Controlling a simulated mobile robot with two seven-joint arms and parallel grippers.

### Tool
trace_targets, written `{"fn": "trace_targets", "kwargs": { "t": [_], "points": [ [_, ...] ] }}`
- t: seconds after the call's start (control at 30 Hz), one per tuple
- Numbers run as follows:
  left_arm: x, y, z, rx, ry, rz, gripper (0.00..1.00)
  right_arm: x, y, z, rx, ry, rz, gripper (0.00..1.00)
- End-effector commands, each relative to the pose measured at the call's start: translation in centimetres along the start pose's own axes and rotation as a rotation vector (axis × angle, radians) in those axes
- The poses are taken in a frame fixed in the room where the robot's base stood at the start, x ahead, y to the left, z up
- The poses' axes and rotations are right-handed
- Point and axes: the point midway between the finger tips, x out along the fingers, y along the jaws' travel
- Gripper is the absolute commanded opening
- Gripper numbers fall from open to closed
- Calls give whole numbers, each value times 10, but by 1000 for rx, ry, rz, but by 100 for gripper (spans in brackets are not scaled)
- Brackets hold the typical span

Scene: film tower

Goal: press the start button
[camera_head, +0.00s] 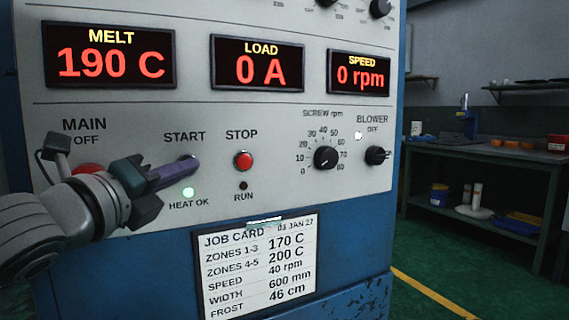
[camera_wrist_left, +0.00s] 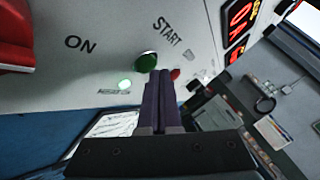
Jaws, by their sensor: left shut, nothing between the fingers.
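The green start button (camera_wrist_left: 147,62) shows in the left wrist view, below the START label on the grey panel (camera_head: 290,190). In the head view my left gripper hides most or all of it. My left gripper (camera_head: 190,166) is shut and empty, its purple fingers pointing at the panel just under the START label. In the left wrist view the fingertips (camera_wrist_left: 161,75) overlap the button's lower right edge. I cannot tell whether they touch it. The red stop button (camera_head: 243,160) is to the right. The RUN lamp (camera_head: 243,186) is dark.
The HEAT OK lamp (camera_head: 188,193) glows green. Displays read melt 190 C, load 0 A, speed 0 rpm. The screw knob (camera_head: 325,158) and blower knob (camera_head: 377,156) are farther right. A job card (camera_head: 262,268) hangs below. A workbench (camera_head: 480,160) stands at right.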

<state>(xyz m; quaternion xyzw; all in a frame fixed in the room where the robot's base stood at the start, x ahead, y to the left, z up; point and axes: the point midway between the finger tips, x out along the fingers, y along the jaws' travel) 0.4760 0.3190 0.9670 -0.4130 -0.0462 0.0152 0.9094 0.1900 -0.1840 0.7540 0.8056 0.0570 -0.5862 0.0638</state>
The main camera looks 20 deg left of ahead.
Motion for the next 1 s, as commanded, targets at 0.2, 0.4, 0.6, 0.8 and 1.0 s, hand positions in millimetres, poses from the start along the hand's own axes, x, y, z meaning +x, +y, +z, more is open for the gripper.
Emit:
{"fn": "trace_targets", "kwargs": {
  "t": [0.2,0.4,0.6,0.8,1.0],
  "points": [
    [0,0,0,0,0,0,0,0,0,0,0,0,0,45],
    [1,0,0,1,0,0,0,0,0,0,1,0,0,45],
    [2,2,2,1,0,0,0,0,-1,0,2,0,-2,45],
    [4,3,3,2,0,1,0,0,-1,0,4,0,-3,45],
    [6,4,4,1,0,1,0,0,-1,0,4,0,-3,45]
  ]
}}
